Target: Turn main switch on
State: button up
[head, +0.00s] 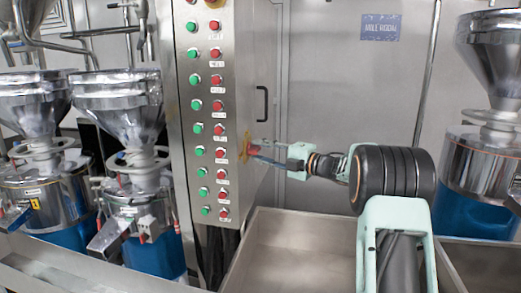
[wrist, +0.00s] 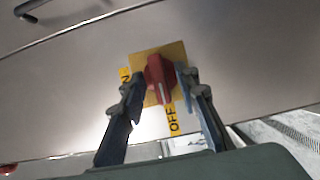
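The main switch is a red rotary knob (wrist: 160,78) on a yellow square plate (wrist: 152,57), on the side face of the steel control cabinet. Its white line points down toward the "OFF" label (wrist: 173,120); a second, partly hidden label reading "ON" (wrist: 125,75) is at the plate's left. In the head view the red knob (head: 253,150) is small and partly covered by the fingers. My gripper (wrist: 164,80) is open, with one fingertip on each side of the knob. The right fingertip looks closer to it; I cannot tell whether either touches. The gripper also shows in the head view (head: 258,152).
The cabinet front (head: 207,110) carries rows of green and red buttons. A black handle (head: 262,104) is on its side above the switch. A steel trough (head: 290,250) lies below my arm. Steel hopper grinders (head: 120,110) stand left, another (head: 490,60) right.

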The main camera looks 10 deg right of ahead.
grip_shut()
